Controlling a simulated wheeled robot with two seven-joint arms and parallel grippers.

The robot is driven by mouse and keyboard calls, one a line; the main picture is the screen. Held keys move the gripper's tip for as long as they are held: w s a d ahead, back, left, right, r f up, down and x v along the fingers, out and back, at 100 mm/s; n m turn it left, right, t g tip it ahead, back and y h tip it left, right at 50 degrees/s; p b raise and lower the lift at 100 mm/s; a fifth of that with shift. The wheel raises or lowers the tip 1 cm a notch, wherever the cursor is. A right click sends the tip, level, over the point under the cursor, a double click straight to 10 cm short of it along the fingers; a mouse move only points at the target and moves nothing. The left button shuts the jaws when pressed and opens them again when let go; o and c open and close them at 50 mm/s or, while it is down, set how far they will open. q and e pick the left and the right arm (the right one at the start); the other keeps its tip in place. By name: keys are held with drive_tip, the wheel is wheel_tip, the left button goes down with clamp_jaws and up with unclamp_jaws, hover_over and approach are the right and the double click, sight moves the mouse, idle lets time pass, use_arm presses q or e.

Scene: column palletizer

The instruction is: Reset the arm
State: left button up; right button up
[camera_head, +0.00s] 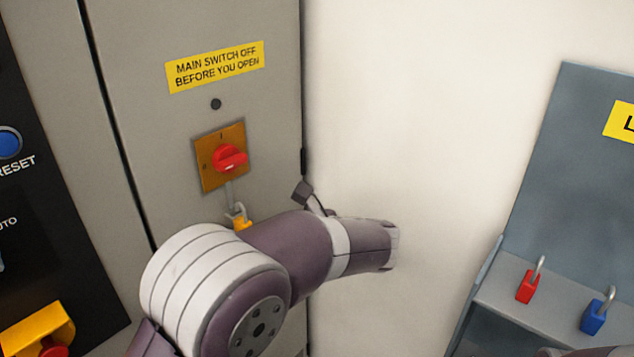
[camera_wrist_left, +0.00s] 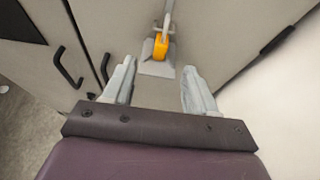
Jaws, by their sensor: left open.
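My left arm comes in from the lower left in the head view and crosses in front of the grey cabinet door; its fingers cannot be made out there. In the left wrist view my left gripper (camera_wrist_left: 159,70) is open, with nothing between its fingers. A yellow padlock (camera_wrist_left: 161,46) hangs from a metal shackle beyond the fingertips, apart from them. In the head view this padlock (camera_head: 241,223) hangs below the red rotary switch (camera_head: 230,158), partly hidden by my arm. My right gripper is in neither view.
A black panel with a blue reset button (camera_head: 8,143) stands at the left. At the right, a grey lock station (camera_head: 560,150) carries a red padlock (camera_head: 526,287) and a blue padlock (camera_head: 593,317) on its shelf. Bare white wall (camera_head: 420,100) lies between.

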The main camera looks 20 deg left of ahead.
use_arm(q)
drive_tip(key=w+d+f+m+t+h, duration=0.3)
drive_tip(key=d+m+h, duration=0.35)
drive_tip(key=m, duration=0.85)
drive_tip(key=w+d+f+m+t+h, duration=0.4)
drive_tip(key=d+m, duration=0.3)
drive_tip(key=m, duration=0.8)
drive_tip(key=s+f+m+g+h, duration=0.2)
drive_tip(key=s+f+m+g, duration=0.2)
drive_tip(key=s+m, duration=0.35)
drive_tip(key=s+f+m+g+h, duration=0.2)
drive_tip(key=s+f+m+g, duration=0.1)
drive_tip(key=s+m, duration=0.45)
drive_tip(key=s+a+f+m+g+y, duration=0.1)
drive_tip(key=s+a+m+g+y, duration=0.1)
drive_tip(key=s+a, duration=0.6)
drive_tip(key=m+g, duration=0.1)
drive_tip(key=m, duration=0.1)
drive_tip(key=shift+s+f+m+g+p, duration=0.3)
drive_tip(key=shift+s+f+m+p, duration=0.1)
drive_tip(key=shift+a, duration=0.1)
